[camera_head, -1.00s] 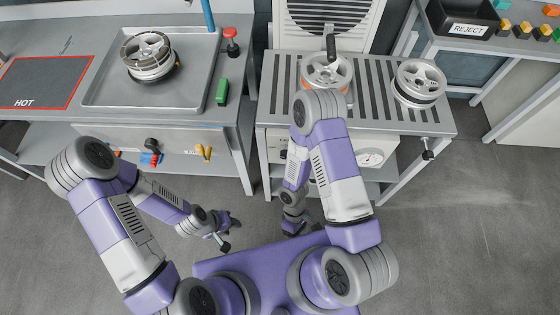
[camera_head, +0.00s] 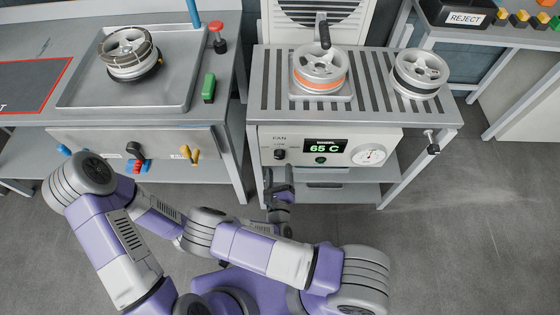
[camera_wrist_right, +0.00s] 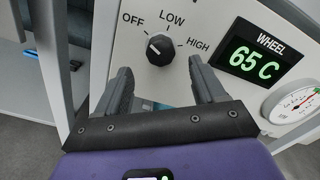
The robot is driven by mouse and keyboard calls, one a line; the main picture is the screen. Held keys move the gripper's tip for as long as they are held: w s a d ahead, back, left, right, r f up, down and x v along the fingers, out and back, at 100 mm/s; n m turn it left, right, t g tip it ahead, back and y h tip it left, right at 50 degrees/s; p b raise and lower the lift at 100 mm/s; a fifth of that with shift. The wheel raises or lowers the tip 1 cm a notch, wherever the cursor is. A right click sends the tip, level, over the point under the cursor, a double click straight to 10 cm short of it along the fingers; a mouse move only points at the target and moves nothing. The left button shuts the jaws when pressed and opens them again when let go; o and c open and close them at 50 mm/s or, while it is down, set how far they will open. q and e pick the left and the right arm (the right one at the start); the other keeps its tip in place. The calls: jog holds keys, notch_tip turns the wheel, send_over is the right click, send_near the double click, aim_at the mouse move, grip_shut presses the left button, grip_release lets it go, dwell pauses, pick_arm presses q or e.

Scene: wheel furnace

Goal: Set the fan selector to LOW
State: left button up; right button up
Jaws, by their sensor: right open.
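The fan selector (camera_wrist_right: 160,48) is a black round knob on the front panel, with OFF, LOW and HIGH printed around it. Its white mark points up-left, toward the OFF side. In the head view the knob (camera_head: 280,154) sits at the panel's left, under FAN. My right gripper (camera_head: 279,178) is just in front of and below the knob. In the right wrist view its fingers (camera_wrist_right: 160,88) are apart and empty, with the knob beyond and between them.
The panel display (camera_head: 325,146) reads 65 C, with a dial gauge (camera_head: 369,154) to its right. Wheels stand on the slatted top (camera_head: 272,85). A left bench (camera_head: 225,110) has blue, red and yellow controls on its front. A shelf (camera_head: 350,190) lies below the panel.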

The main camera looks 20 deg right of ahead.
aim_at(279, 158)
jog(key=b+x, duration=0.1)
jog(key=x, duration=0.4)
jog(key=shift+w+d, duration=0.15)
jog(key=shift+w, duration=0.05)
jog(key=c, duration=1)
jog(key=shift+r+m+p, duration=0.15)
jog(key=shift+m+p, duration=1.2)
jog(key=shift+m, duration=0.05)
jog(key=shift+c, duration=0.2)
jog(key=m+p, duration=0.2)
jog(key=shift+m, duration=0.3)
jog(key=m+p, duration=0.2)
jog(key=m, duration=0.1)
jog(key=shift+m, duration=0.3)
jog(key=shift+m+p, duration=0.65)
jog(key=shift+m, duration=1.25)
jog(key=shift+f, duration=0.2)
